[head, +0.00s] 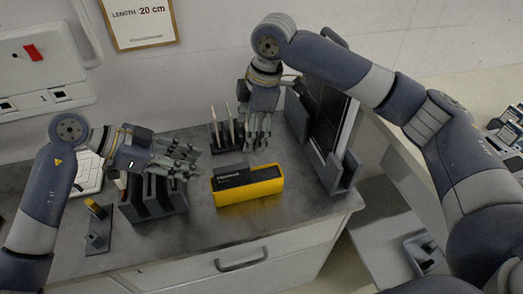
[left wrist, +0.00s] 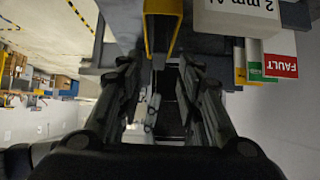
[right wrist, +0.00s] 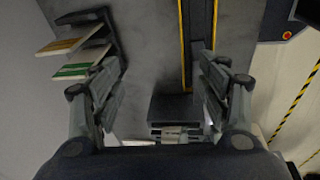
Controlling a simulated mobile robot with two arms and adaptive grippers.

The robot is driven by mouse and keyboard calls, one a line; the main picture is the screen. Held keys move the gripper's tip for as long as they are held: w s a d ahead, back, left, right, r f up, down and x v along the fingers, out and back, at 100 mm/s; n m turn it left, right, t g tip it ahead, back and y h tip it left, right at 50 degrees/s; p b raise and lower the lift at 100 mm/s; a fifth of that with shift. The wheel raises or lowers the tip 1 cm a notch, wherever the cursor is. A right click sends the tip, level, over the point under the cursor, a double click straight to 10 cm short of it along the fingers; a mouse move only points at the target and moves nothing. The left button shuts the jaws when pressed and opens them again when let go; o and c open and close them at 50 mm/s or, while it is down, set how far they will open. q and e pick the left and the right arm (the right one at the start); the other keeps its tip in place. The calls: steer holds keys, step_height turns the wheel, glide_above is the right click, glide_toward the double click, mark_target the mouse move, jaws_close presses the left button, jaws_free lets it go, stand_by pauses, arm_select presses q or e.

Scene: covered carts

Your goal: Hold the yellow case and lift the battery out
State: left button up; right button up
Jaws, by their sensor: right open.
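The yellow case (head: 262,189) lies on the grey worktop, long side left to right. The black battery (head: 231,176) sits in its left part, its labelled top standing above the rim. In the right wrist view the case (right wrist: 183,45) shows two yellow walls with a dark space between; a dark block below is probably the battery. My left gripper (head: 186,160) is open and empty, left of the case and apart from it. The case's yellow end shows in the left wrist view (left wrist: 175,35). My right gripper (head: 257,143) is open and empty, pointing down above and behind the case.
A dark slotted rack (head: 155,198) stands left of the case, below my left gripper. A card stand (head: 222,135) is behind the case. A dark holder with a panel (head: 338,172) stands to the right. The worktop in front of the case is clear.

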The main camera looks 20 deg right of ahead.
steer(key=g+h, duration=0.1)
steer(key=h, duration=0.1)
glide_above(262, 176)
steer(key=f, duration=0.3)
steer(key=shift+w+f+n, duration=0.25)
steer(key=shift+f+n, duration=0.1)
steer(key=shift+n, duration=0.05)
steer(key=shift+s+f+g, duration=0.15)
steer(key=shift+f+g, duration=0.15)
step_height(262, 176, down, 10)
steer(key=shift+f, duration=0.25)
steer(key=shift+c, duration=0.3)
steer(key=c, duration=1.2)
steer(key=shift+o, duration=0.2)
